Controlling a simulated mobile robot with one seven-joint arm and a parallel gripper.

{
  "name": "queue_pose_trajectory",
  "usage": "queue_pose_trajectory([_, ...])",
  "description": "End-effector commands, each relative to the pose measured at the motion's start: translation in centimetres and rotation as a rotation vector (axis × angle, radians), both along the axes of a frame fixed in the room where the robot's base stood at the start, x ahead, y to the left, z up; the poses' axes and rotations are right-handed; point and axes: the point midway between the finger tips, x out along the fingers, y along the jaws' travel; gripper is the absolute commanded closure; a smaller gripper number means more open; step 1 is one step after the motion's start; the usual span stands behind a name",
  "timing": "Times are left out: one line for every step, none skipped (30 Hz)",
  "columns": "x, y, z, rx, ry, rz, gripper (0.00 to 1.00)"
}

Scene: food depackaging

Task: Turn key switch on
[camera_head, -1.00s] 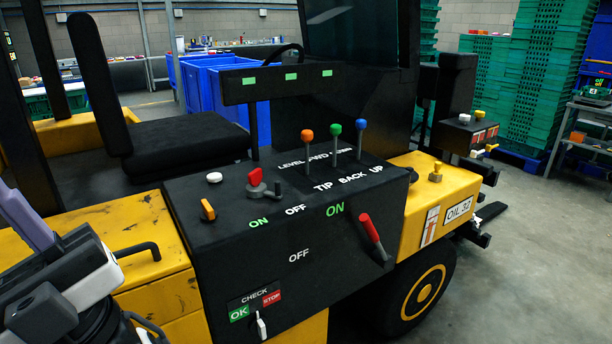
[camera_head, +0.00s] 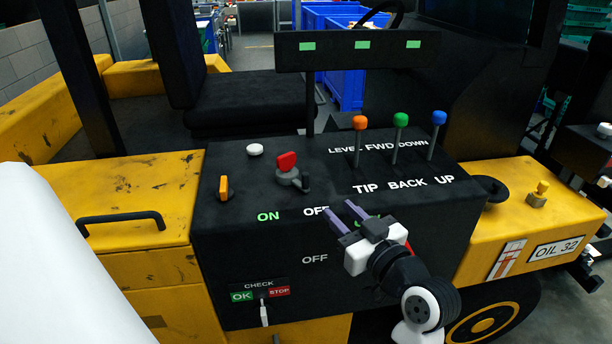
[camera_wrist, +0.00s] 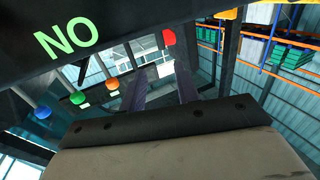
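The key switch (camera_head: 288,170) is on the black control panel, with a red top and a grey body; a dark stub points right, toward the white OFF, while the green ON is at its lower left. Its red top also shows in the wrist view (camera_wrist: 169,37), beyond the fingers. My gripper (camera_head: 343,213) is over the panel, to the lower right of the switch and apart from it. Its purple fingers are spread with nothing seen between them. It hides most of the red-handled lever and the large ON label in the head view.
Orange (camera_head: 360,123), green (camera_head: 401,120) and blue (camera_head: 439,118) knobbed levers stand right of the switch. An orange toggle (camera_head: 224,188) and white button (camera_head: 255,149) are left. A black bar (camera_head: 355,48) crosses above the panel. A CHECK switch (camera_head: 264,312) is below.

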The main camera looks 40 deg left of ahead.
Motion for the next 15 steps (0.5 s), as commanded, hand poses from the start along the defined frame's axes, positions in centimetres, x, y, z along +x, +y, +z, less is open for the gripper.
queue_pose_trajectory([0.0,0.1,-0.1,-0.006,0.005,0.007,0.68])
queue_pose_trajectory([0.1,0.3,-0.2,-0.008,0.007,0.009,0.68])
queue_pose_trajectory([0.2,0.7,-0.2,-0.009,0.008,0.01,0.68])
queue_pose_trajectory([0.3,1.1,-0.1,-0.009,0.008,0.011,0.68])
queue_pose_trajectory([0.4,1.6,-0.1,-0.009,0.008,0.013,0.68])
queue_pose_trajectory([0.6,2.3,0.0,-0.008,0.007,0.013,0.68])
queue_pose_trajectory([0.8,2.9,0.0,-0.009,0.007,0.013,0.68])
queue_pose_trajectory([1.1,3.4,0.0,-0.009,0.007,0.012,0.68])
queue_pose_trajectory([1.4,4.3,0.1,-0.008,0.008,0.013,0.68])
queue_pose_trajectory([1.5,4.9,0.1,-0.009,0.007,0.013,0.68])
queue_pose_trajectory([1.7,5.6,0.1,-0.009,0.007,0.012,0.68])
queue_pose_trajectory([2.1,6.4,0.1,-0.008,0.008,0.012,0.68])
queue_pose_trajectory([2.3,7.0,0.1,-0.008,0.008,0.011,0.68])
queue_pose_trajectory([2.5,7.6,0.1,-0.008,0.007,0.012,0.68])
queue_pose_trajectory([2.8,8.4,0.1,-0.008,0.007,0.01,0.68])
